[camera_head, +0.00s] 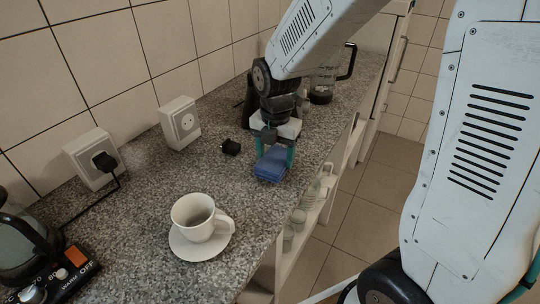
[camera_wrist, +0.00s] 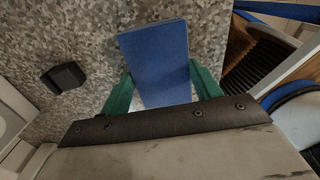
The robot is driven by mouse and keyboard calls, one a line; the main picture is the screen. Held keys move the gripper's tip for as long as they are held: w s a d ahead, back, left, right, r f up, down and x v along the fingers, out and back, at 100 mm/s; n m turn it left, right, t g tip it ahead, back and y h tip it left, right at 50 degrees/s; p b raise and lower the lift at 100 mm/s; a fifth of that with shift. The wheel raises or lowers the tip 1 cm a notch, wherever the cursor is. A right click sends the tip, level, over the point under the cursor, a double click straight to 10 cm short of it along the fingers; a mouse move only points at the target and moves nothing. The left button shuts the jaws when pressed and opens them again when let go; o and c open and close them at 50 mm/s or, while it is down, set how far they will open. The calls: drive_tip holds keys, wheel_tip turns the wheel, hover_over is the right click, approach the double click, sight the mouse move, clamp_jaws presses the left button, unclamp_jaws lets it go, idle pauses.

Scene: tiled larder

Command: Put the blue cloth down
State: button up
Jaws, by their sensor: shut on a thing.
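The blue cloth (camera_head: 270,167) is a flat, folded blue piece at the end of my gripper (camera_head: 274,150), over the speckled grey counter near its front edge. In the wrist view the blue cloth (camera_wrist: 155,62) sits between the two green fingers of my gripper (camera_wrist: 160,92), which touch its two sides. My gripper is shut on it and points down. I cannot tell whether the cloth touches the counter.
A white cup (camera_head: 195,217) stands on a saucer (camera_head: 182,247) nearer on the counter (camera_head: 135,213). A small black block (camera_head: 231,147) lies left of my gripper; it also shows in the wrist view (camera_wrist: 64,77). A glass jug (camera_head: 322,80) stands behind. Shelves (camera_head: 309,218) lie below the counter edge.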

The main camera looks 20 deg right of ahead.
drive_tip(key=shift+s+a+f, duration=0.2)
drive_tip(key=shift+s+f, duration=0.1)
drive_tip(key=shift+f, duration=0.35)
drive_tip(key=shift+w+d+f, duration=0.1)
drive_tip(key=shift+d+f, duration=0.05)
drive_tip(key=shift+d, duration=0.15)
drive_tip(key=o, duration=0.9)
